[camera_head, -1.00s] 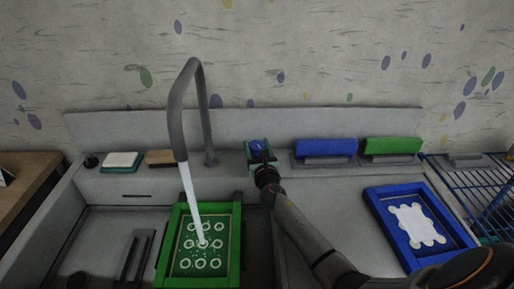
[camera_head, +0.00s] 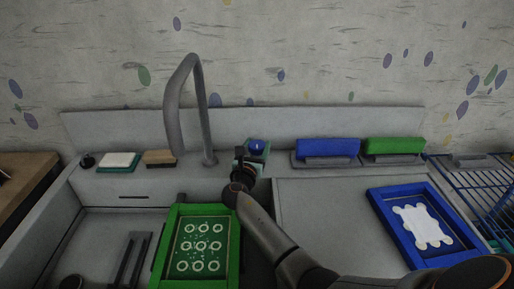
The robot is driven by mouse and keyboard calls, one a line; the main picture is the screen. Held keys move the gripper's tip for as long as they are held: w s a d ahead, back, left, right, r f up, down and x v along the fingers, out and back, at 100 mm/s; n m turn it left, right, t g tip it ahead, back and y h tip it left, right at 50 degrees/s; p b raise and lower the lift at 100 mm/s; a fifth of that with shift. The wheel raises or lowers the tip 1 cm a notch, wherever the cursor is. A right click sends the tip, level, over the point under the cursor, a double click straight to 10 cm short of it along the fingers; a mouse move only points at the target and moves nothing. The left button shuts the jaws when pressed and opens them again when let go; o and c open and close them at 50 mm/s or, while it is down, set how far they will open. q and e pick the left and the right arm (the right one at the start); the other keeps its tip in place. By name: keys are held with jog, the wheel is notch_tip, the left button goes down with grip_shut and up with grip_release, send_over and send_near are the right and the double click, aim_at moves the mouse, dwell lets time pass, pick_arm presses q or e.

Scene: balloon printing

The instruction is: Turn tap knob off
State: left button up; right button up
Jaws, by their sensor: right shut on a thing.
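The grey curved tap (camera_head: 190,100) stands at the back of the sink, and no water runs from its spout. The tap knob (camera_head: 257,145), with a blue top and a small green base, is on the back ledge right of the tap. My right gripper (camera_head: 241,158) is at the knob's left front side, shut on it. The contact itself is small and partly hidden by the gripper.
A green frame (camera_head: 233,245) with a pattern of white rings lies in the sink below the spout. A blue frame (camera_head: 388,225) lies on the counter at right. Blue (camera_head: 328,148) and green (camera_head: 393,146) squeegees and two sponges sit on the back ledge.

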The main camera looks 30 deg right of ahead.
jog(key=o, duration=1.4)
jog(key=shift+c, duration=0.2)
jog(key=shift+s+a+r+p, duration=0.1)
jog(key=shift+s+a+p, duration=0.3)
jog(key=shift+p, duration=0.1)
jog(key=p+v, duration=0.5)
jog(key=v, duration=0.6)
jog(key=shift+a, duration=0.15)
jog(key=shift+s, duration=0.1)
